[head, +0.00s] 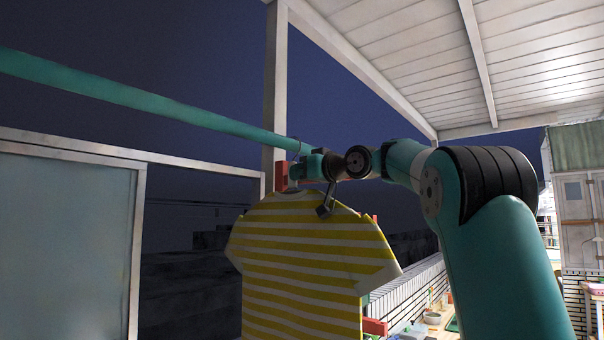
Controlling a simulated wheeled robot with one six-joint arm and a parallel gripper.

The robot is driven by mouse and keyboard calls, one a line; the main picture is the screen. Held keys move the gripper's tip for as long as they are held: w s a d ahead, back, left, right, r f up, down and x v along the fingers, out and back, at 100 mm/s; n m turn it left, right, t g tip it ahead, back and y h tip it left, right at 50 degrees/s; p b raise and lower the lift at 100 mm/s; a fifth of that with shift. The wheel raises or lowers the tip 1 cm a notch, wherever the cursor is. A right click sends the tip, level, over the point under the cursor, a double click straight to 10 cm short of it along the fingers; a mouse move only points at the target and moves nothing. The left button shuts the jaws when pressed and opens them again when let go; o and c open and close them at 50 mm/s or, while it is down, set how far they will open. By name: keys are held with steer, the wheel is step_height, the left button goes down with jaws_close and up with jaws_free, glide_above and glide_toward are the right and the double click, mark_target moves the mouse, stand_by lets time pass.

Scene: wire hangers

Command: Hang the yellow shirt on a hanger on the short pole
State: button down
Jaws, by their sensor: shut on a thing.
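The yellow shirt (305,262), with white stripes, hangs upright and spread out in the middle of the head view. My gripper (326,208) reaches down from my teal arm and is shut on the shirt at its collar, on the right side of the neck. The shirt's collar is a little below the pole's end.
A white post (274,85) stands behind the pole's end and supports a slatted white roof (420,50). A framed glass panel (65,245) stands at the left. Red parts (375,327) show behind the shirt. A low wall and shelves with small items are at the lower right.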

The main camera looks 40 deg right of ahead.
stand_by(0.3)
steer(key=c, duration=1)
jaws_free()
steer(key=shift+c, duration=0.2)
steer(key=shift+s, duration=0.1)
steer(key=s+d+b, duration=0.2)
steer(key=s+b, duration=0.3)
steer(key=s, duration=1.2)
steer(key=shift+b, duration=0.35)
